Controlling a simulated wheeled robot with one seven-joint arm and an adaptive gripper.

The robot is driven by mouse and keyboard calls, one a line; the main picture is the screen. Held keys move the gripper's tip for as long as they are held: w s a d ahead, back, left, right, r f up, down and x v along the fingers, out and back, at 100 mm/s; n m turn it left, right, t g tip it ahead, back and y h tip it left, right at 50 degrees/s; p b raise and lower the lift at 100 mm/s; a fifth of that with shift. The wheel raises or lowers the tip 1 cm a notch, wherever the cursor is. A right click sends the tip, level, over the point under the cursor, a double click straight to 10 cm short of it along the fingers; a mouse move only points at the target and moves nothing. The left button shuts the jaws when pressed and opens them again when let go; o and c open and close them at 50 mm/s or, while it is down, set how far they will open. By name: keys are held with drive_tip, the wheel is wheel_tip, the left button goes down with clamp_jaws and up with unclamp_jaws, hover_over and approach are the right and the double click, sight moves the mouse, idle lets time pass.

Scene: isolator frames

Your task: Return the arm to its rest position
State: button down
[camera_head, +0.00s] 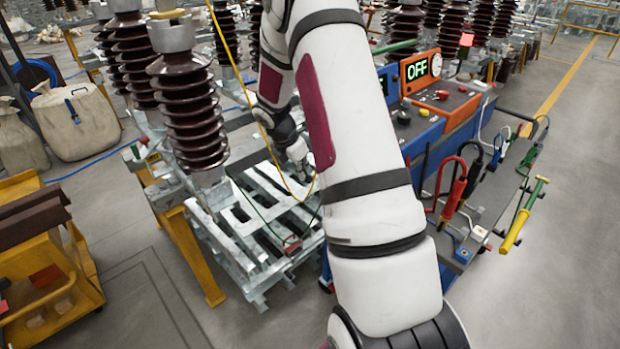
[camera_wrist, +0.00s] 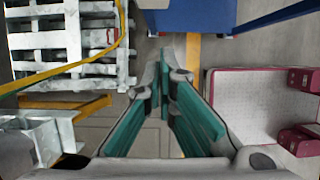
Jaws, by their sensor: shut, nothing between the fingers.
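My white arm with dark red panels (camera_head: 338,120) rises from the bottom of the head view and bends over at the top, coming down behind itself. My gripper (camera_wrist: 168,72) shows in the wrist view with its teal-padded fingers closed together at the tips and nothing between them. It points down over open floor, beside a pale slatted pallet (camera_wrist: 62,45). In the head view the end of the arm hangs above the pallet (camera_head: 250,232), and my upper arm partly hides that area.
Brown ribbed insulators (camera_head: 190,115) stand left of my arm on a yellow-legged frame (camera_head: 195,255). A blue test cabinet with an "OFF" display (camera_head: 416,69) and hanging cables stands close on the right. A yellow cart (camera_head: 50,262) is at the left. A yellow cable (camera_head: 232,60) runs near the arm.

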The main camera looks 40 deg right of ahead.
drive_tip(key=shift+v, duration=2.55)
drive_tip(key=shift+a+r, duration=0.1)
drive_tip(key=s+a+r+m+t, duration=0.1)
drive_tip(key=s+a+r+m, duration=0.2)
drive_tip(key=a+r, duration=0.25)
drive_tip(key=s+a+r+m+t+y, duration=0.1)
drive_tip(key=s+a+r+m, duration=0.2)
drive_tip(key=a+r, duration=0.25)
drive_tip(key=s+a+r+m+t, duration=0.1)
drive_tip(key=s+a+r+m, duration=0.2)
drive_tip(key=r, duration=0.4)
drive_tip(key=s+a+r+m+t+y, duration=0.2)
drive_tip(key=s+a+m, duration=0.6)
drive_tip(key=s+a, duration=0.7)
drive_tip(key=shift+s+r+m+y, duration=0.2)
drive_tip(key=shift+r+m+y, duration=0.1)
drive_tip(key=shift+r+y, duration=0.5)
drive_tip(key=shift+d+r, duration=0.1)
